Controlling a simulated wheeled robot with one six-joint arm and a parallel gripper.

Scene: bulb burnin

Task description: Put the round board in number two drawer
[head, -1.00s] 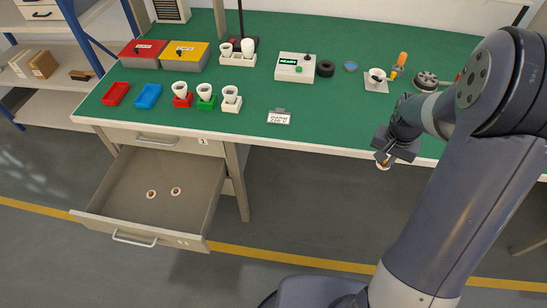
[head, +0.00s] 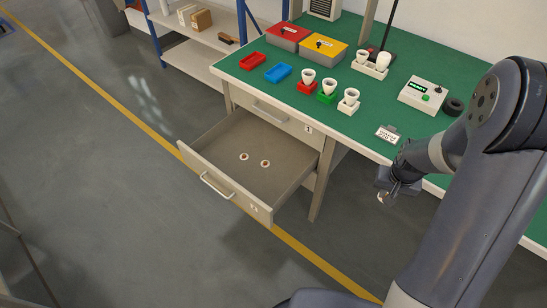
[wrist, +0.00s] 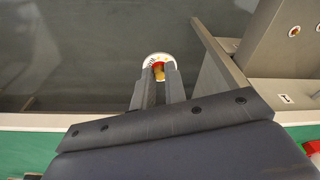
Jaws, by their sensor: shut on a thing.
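My gripper (head: 388,193) is shut on a small round board (wrist: 160,60), white-rimmed with a red and brass middle, which shows between the fingertips in the wrist view. In the head view the board is only a small pale spot below the fingers. The gripper is in front of the bench's front edge, to the right of the open drawer (head: 282,152). This lower drawer is pulled out and its front label looks like a 2. Two small round boards (head: 244,157) (head: 265,163) lie on its floor. The closed drawer (head: 268,115) above it is labelled 1.
The green bench (head: 350,122) carries a red tray (head: 251,62), a blue tray (head: 278,73), bulbs in coloured holders (head: 328,90), lidded red and yellow boxes (head: 322,48) and a tester (head: 422,96). A bench leg (head: 324,185) stands between gripper and drawer. Floor in front is clear.

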